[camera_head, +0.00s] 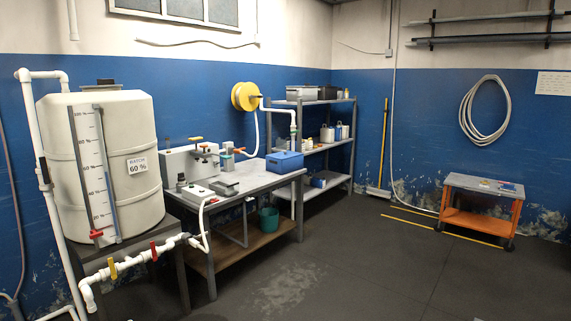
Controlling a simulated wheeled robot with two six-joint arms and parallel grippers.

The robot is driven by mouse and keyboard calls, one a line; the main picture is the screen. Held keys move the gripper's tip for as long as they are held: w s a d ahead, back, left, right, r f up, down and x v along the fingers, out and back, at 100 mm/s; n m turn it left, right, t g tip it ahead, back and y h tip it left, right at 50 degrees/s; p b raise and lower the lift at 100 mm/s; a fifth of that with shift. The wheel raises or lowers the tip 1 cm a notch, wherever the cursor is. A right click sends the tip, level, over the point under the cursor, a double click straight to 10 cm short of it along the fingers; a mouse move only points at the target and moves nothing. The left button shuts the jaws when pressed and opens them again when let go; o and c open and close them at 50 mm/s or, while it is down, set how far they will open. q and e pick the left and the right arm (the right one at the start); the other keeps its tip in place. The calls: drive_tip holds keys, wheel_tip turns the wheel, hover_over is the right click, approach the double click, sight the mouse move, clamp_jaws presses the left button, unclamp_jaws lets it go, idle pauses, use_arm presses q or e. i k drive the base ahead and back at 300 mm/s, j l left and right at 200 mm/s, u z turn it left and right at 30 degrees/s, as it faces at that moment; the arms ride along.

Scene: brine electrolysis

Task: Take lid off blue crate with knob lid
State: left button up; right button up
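A blue crate (285,166) stands on the far right end of the grey workbench (262,183). Its top looks covered by a blue lid (284,155). A knob on the lid is too small to make out clearly. Neither of my grippers shows in the head view, and nothing is touching the crate.
A large white tank (133,197) with white pipes and colored valves stands left of the workbench. Equipment (190,165) covers the bench's left part. A shelf rack (325,142) stands behind it. An orange cart (480,218) stands far right. The middle floor is clear.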

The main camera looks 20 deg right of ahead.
sight(285, 153)
drive_tip(key=z, duration=0.1)
drive_tip(key=i, duration=1.1)
drive_tip(key=i+z, duration=0.2)
drive_tip(key=i, duration=0.3)
drive_tip(key=i+z, duration=0.25)
drive_tip(key=i, duration=0.3)
drive_tip(key=i+z, duration=0.2)
drive_tip(key=i, duration=0.3)
drive_tip(key=i+j+z, duration=0.2)
drive_tip(key=i, duration=0.3)
drive_tip(key=i+z, duration=0.3)
drive_tip(key=i, duration=0.6)
drive_tip(key=i+j+z, duration=0.1)
drive_tip(key=i+z, duration=0.25)
drive_tip(key=i, duration=0.55)
drive_tip(key=i+u, duration=0.75)
drive_tip(key=i+l+u, duration=0.15)
drive_tip(key=i+u, duration=0.25)
drive_tip(key=k, duration=0.1)
